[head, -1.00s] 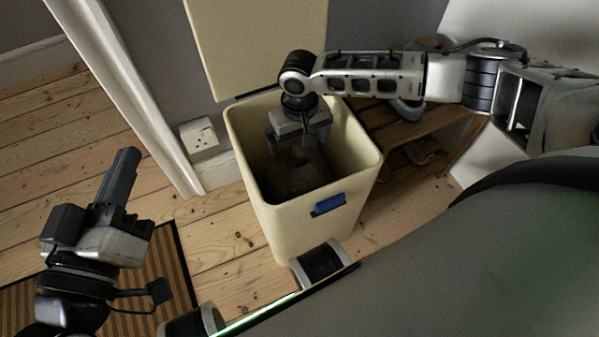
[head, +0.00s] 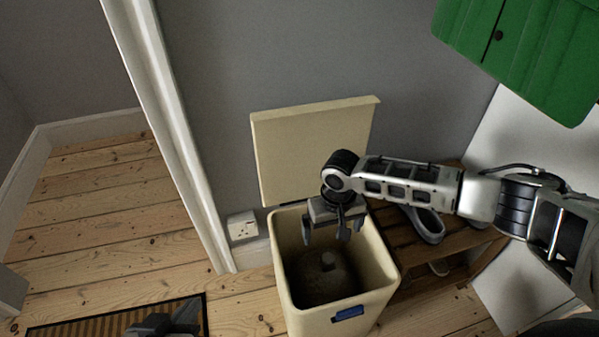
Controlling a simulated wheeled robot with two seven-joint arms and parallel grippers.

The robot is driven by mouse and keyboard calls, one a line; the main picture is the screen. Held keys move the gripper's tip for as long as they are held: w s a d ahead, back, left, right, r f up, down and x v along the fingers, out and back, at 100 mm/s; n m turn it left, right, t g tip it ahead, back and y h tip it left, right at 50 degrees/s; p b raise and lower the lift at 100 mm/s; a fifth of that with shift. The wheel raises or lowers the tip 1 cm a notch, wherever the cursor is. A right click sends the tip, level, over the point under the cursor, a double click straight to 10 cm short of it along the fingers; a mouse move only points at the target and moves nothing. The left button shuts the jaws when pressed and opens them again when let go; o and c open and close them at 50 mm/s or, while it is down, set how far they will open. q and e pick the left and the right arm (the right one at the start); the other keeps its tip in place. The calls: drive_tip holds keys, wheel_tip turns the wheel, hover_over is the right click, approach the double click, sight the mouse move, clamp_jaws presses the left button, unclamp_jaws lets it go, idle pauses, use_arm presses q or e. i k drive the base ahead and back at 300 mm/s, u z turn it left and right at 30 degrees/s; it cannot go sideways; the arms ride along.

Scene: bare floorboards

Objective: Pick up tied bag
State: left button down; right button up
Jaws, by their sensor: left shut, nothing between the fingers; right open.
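The tied bag (head: 322,279) is a dark, rounded bundle with a knot on top. It lies down inside a cream bin (head: 290,296) whose lid (head: 310,150) stands open against the wall. My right gripper (head: 340,240) is open and empty, pointing down over the bin's mouth, above the bag and apart from it. My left gripper (head: 172,322) is shut and empty. It shows only partly at the bottom edge, over the striped mat, well to the left of the bin.
A slatted wooden rack (head: 455,245) with shoes (head: 428,222) stands close to the bin's right. A green cabinet (head: 520,50) hangs at upper right. A wall socket (head: 241,227) and white door frame (head: 170,120) are left of the bin. The floorboards (head: 100,220) further left are clear.

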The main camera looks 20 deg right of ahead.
sight(321, 276)
drive_tip(key=k, duration=1)
